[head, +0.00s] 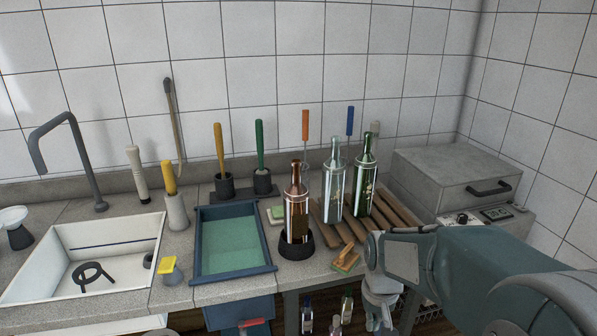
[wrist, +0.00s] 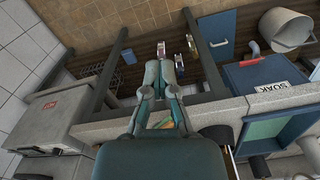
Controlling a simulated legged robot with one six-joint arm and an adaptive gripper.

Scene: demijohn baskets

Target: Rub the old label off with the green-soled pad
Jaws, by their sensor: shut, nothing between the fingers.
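A brown bottle (head: 296,204) stands upright in a black round holder (head: 296,246) on the counter. A pale, shiny area covers much of its body; I cannot tell the label's edges. A wooden-handled pad (head: 346,259) lies near the counter's front edge, right of the holder, with orange and green on it. A small green and white pad (head: 277,214) lies behind, left of the bottle. I cannot make out either sole fully. My gripper (wrist: 163,67) is shut and empty, pointing down in front of the counter edge; it also shows in the head view (head: 380,318).
A clear bottle (head: 334,186) and a green bottle (head: 363,182) stand on a wooden rack (head: 398,208) behind the pad. A blue tray of green liquid (head: 232,244) lies to the left. A grey box (head: 455,180) stands at the right. Small bottles (head: 307,316) stand below the counter.

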